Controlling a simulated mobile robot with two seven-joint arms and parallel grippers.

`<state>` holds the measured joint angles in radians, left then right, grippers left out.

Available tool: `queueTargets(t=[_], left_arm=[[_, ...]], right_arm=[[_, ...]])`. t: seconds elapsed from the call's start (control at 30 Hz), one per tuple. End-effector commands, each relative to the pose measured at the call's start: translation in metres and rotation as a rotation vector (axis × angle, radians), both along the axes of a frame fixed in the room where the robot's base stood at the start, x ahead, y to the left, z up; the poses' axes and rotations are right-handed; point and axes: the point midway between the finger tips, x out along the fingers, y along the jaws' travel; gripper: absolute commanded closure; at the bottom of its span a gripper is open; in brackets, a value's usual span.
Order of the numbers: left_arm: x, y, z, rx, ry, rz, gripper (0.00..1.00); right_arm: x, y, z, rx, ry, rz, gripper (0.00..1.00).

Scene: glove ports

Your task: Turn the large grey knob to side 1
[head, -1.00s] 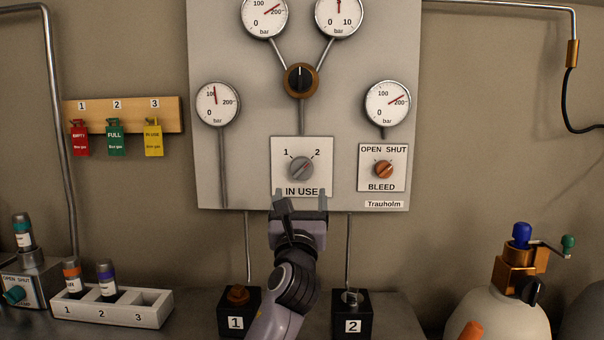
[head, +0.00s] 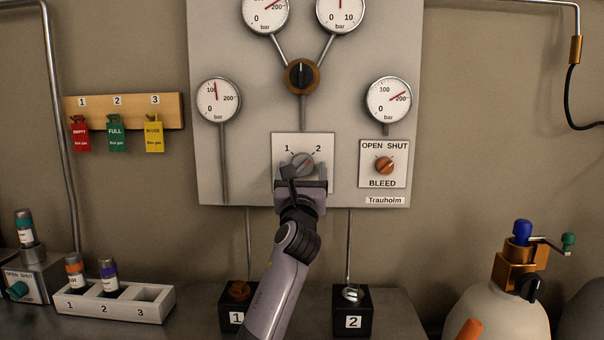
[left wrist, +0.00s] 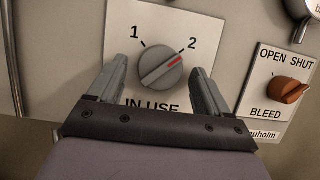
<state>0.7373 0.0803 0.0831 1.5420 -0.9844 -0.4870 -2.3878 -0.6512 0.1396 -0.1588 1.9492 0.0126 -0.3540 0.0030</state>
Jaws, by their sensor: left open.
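The large grey knob (head: 303,164) sits on a white IN USE plate (head: 324,143) on the wall panel. In the left wrist view the knob (left wrist: 161,70) has a red pointer mark aimed up and right at 2; the 1 is at its upper left. My left gripper (head: 302,173) is open just in front of the knob, partly covering the plate. In the left wrist view the fingers (left wrist: 158,82) stand apart to the left and right of the knob's lower part. A gap shows on each side, and the jaws hold nothing. My right gripper is not in view.
The orange BLEED knob (head: 384,166) is on its own plate right of the grey knob. A black and brown knob (head: 301,76) and several gauges are above. Black blocks 1 (head: 233,316) and 2 (head: 353,322) stand below the panel.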

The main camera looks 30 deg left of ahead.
Motion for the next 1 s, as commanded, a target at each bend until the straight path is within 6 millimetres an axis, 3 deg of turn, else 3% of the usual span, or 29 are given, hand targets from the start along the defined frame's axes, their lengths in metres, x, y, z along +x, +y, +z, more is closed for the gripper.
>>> queueTargets(t=[0.07,0.1,0.27,0.67,1.0], left_arm=[[0.0,0.0,0.0,0.0,0.0,0.0,0.21],[0.0,0.0,0.0,0.0,0.0,0.0,0.28],[0.0,0.0,0.0,0.0,0.0,0.0,0.77],[0.0,-0.001,-0.002,-0.05,-0.031,0.001,0.77],[0.002,-0.004,-0.002,-0.263,-0.162,0.001,0.77]], right_arm=[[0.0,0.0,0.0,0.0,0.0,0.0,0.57],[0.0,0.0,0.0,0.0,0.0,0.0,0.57],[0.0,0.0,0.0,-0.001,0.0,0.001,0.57],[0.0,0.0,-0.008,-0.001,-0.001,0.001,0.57],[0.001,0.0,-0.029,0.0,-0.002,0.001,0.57]])
